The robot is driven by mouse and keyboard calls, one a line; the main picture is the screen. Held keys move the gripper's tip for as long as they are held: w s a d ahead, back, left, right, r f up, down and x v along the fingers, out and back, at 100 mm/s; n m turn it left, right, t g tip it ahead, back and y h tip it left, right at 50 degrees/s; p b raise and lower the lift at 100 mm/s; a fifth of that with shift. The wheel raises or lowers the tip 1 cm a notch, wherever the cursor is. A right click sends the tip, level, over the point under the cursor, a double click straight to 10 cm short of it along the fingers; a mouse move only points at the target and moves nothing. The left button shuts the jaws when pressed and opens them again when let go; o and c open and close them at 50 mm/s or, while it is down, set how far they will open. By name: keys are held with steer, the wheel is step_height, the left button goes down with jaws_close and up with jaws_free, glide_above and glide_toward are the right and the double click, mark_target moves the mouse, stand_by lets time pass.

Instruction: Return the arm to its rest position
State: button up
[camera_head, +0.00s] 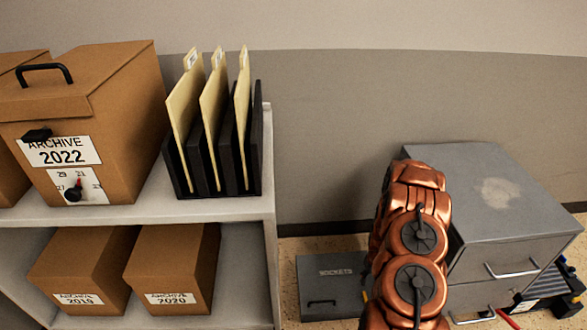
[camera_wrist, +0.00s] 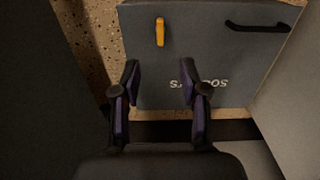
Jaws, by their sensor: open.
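My copper-coloured arm (camera_head: 412,245) is folded in a raised stack at the lower right of the head view, in front of the grey drawer cabinet. My gripper (camera_wrist: 159,78) shows in the wrist view with its two dark fingers spread and nothing between them. It points toward a grey box (camera_wrist: 215,60) with a black handle, white lettering that reads upside down, and a small orange piece (camera_wrist: 160,31). I cannot tell the distance to the box. The gripper is hidden in the head view.
A grey drawer cabinet (camera_head: 490,205) stands right of my arm, and a low grey box (camera_head: 330,290) lies left of it on the speckled floor. A shelf (camera_head: 230,209) at left bears archive boxes (camera_head: 125,110) and a black file holder (camera_head: 256,150) with three folders.

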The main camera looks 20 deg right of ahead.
steer(key=a+r+n+p, duration=0.1)
steer(key=a+r+p, duration=0.45)
steer(key=r, duration=0.95)
steer(key=a+r+p, duration=0.5)
steer(key=a+r, duration=0.1)
steer(key=r, duration=0.9)
steer(key=a+r+n+p, duration=0.1)
steer(key=a+r+p, duration=0.45)
steer(key=r, duration=0.95)
steer(key=s+a+r+p, duration=0.4)
steer(key=s+r, duration=0.4)
steer(key=r, duration=0.2)
steer(key=s+a+r+n+g+p, duration=0.1)
steer(key=s+a+r+p, duration=0.4)
steer(key=s+r, duration=0.3)
steer(key=s+a+r+p, duration=0.5)
steer(key=s+a+r, duration=0.1)
steer(key=r, duration=0.7)
steer(key=shift+s+a+r+n+g, duration=0.3)
steer(key=shift+s+g, duration=0.1)
steer(key=shift+s, duration=0.5)
